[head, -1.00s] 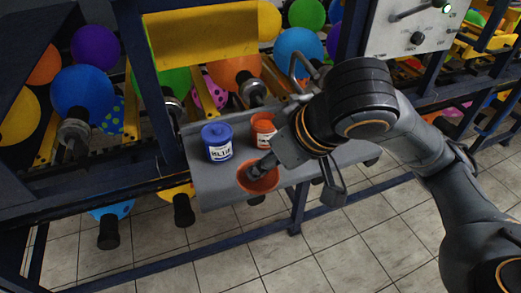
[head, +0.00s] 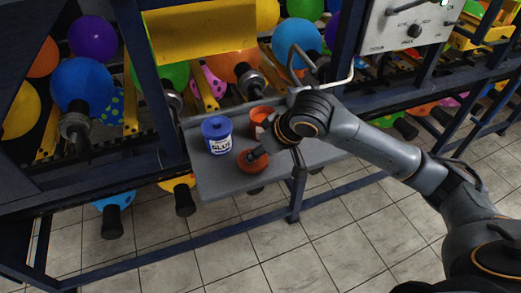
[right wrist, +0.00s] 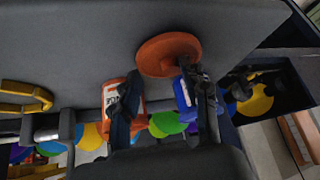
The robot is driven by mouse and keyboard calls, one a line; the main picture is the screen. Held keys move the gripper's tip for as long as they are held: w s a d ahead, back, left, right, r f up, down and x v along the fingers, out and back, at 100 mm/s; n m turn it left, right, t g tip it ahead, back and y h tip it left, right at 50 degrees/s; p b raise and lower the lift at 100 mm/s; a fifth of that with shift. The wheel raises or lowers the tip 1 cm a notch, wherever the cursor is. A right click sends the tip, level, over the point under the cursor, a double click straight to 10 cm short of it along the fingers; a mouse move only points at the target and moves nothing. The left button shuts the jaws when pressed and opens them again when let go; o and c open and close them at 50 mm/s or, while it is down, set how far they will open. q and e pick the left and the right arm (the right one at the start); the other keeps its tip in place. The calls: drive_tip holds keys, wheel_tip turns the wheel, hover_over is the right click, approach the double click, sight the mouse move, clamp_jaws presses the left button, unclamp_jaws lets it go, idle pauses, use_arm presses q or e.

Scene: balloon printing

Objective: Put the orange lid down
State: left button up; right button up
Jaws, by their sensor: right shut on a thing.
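The orange lid (head: 252,162) is a round disc at the front of the grey shelf (head: 222,184). It is low over the shelf or touching it; I cannot tell which. My right gripper (head: 256,153) is shut on the lid from the upper right. In the right wrist view the lid (right wrist: 166,54) is beside the fingertips, against the grey surface. The orange jar (head: 260,117) stands behind the lid, partly hidden by my right arm. Its label shows in the right wrist view (right wrist: 109,93). My left gripper is not in view.
The blue glue jar (head: 217,136) stands upright on the shelf, left of the lid. A dark blue frame post (head: 150,90) rises at the shelf's left. Balloons on racks fill the back. Bare shelf lies at the front left and right of the lid.

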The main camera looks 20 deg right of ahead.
drive_tip(key=shift+f, duration=0.35)
drive_tip(key=shift+f, duration=0.1)
drive_tip(key=o, duration=1)
drive_tip(key=shift+s+d+r, duration=0.1)
drive_tip(key=shift+s+r, duration=0.05)
drive_tip(key=shift+r, duration=0.2)
drive_tip(key=v, duration=1.1)
drive_tip(key=shift+s+r, duration=0.1)
drive_tip(key=shift+s, duration=0.1)
drive_tip(key=shift+d, duration=0.1)
